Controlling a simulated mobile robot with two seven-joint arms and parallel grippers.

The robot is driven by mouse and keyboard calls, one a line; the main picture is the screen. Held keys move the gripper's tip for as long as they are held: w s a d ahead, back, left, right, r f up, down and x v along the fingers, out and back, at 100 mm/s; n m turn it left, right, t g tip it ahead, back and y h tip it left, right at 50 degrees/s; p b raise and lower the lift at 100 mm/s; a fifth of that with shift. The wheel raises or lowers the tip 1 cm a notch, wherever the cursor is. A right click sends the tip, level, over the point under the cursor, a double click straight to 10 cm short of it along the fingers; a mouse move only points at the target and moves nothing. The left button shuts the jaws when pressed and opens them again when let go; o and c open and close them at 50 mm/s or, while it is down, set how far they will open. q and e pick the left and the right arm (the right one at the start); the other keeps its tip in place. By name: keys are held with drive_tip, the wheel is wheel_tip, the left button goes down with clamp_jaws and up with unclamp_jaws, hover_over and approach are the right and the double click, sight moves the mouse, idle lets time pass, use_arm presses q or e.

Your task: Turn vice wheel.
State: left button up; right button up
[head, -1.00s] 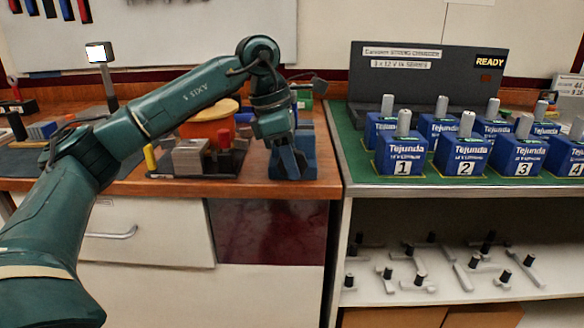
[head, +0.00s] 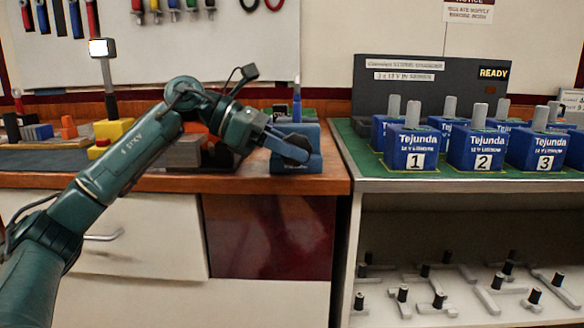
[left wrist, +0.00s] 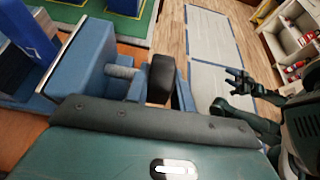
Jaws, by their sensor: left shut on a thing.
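The blue vice (head: 310,165) stands at the right front edge of the wooden bench. Its dark round wheel (head: 296,149) faces out over the edge. My left gripper (head: 288,147) comes in slantwise from the left and is shut on the wheel. In the left wrist view the black wheel (left wrist: 161,78) sits between the two blue fingers, and a grey screw (left wrist: 122,72) joins it to the vice body (left wrist: 85,55). A dark hand, seemingly my right gripper (left wrist: 232,92), shows small, clear of the vice; its jaw state is unclear.
Right of the bench, blue numbered battery blocks (head: 408,148) stand on a green-topped table (head: 375,172). Several grey handles with black knobs lie on the shelf (head: 375,312) below. The floor (left wrist: 172,35) before the bench is clear.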

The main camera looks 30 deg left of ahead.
sight(291, 135)
use_arm(q)
drive_tip(key=shift+t+h+b, duration=0.3)
drive_tip(key=shift+t+b, duration=0.1)
drive_tip(key=shift+b, duration=0.15)
use_arm(e)
drive_tip(key=shift+a, duration=0.15)
use_arm(q)
drive_tip(key=shift+r, duration=0.1)
drive_tip(key=o, duration=1)
wheel_tip(291, 135, up, 3)
drive_tip(key=shift+p, duration=0.85)
wheel_tip(291, 135, up, 6)
drive_tip(key=p, duration=0.3)
drive_tip(key=shift+r, duration=0.4)
use_arm(e)
drive_tip(key=shift+s+d+f+n+h, duration=0.1)
drive_tip(key=shift+s+d+n+h, duration=0.2)
drive_tip(key=shift+d+n, duration=0.15)
drive_tip(key=shift+w, duration=0.1)
